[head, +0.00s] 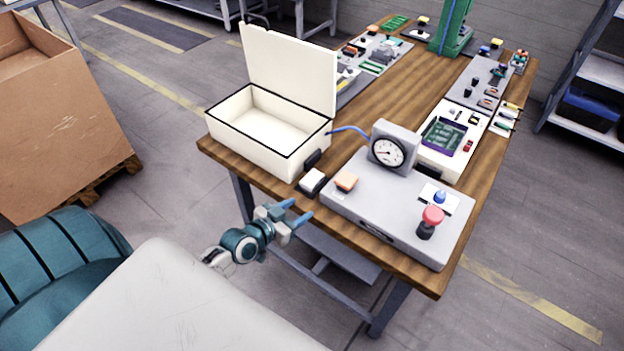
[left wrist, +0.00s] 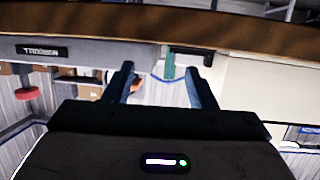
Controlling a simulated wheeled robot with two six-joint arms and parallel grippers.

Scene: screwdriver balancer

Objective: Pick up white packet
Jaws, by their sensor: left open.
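A small block with a white top and dark side (head: 312,181) sits at the table's near edge, between the open white box and the grey gauge unit. It is the likeliest white packet, but I cannot make out its details. My left gripper (head: 299,209) is open and empty, just in front of the table edge and short of this block. The left wrist view shows the two fingers apart (left wrist: 160,68) with nothing held between them. I cannot clearly pick out the white block there. My right gripper is not in view.
The open white box (head: 262,160) stands left of the block. The wooden table edge (head: 222,152) lies close to my gripper. A cardboard box (head: 60,130) stands at left.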

